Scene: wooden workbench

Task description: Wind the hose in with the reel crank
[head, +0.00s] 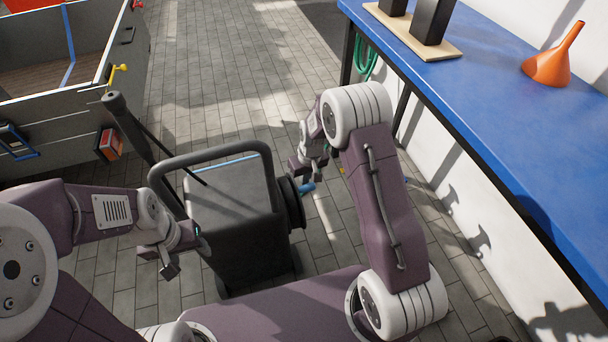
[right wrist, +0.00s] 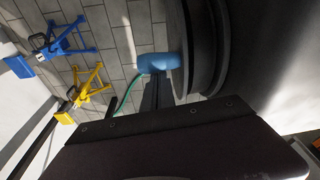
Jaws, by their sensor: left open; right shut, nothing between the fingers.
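The hose reel is a dark round drum (head: 290,203) on the right side of a grey box-shaped cart. Its rim fills the upper middle of the right wrist view (right wrist: 198,45). The blue crank grip (head: 306,188) sticks out to the right of the drum; the right wrist view shows it beside the rim (right wrist: 160,62). My right gripper (head: 306,170) is shut and empty, close to the grip; I cannot tell whether they touch. A thin green hose (right wrist: 127,93) runs over the paving near the grip. My left gripper (head: 170,263) is open and empty, left of the cart.
The cart (head: 235,215) has a dark tube handle (head: 205,148). A blue-topped bench (head: 480,85) with an orange funnel (head: 553,65) stands right; a green coil (head: 366,58) hangs beneath it. A trailer (head: 60,110) stands left. Blue (right wrist: 65,38) and yellow (right wrist: 88,88) stands are on the paving.

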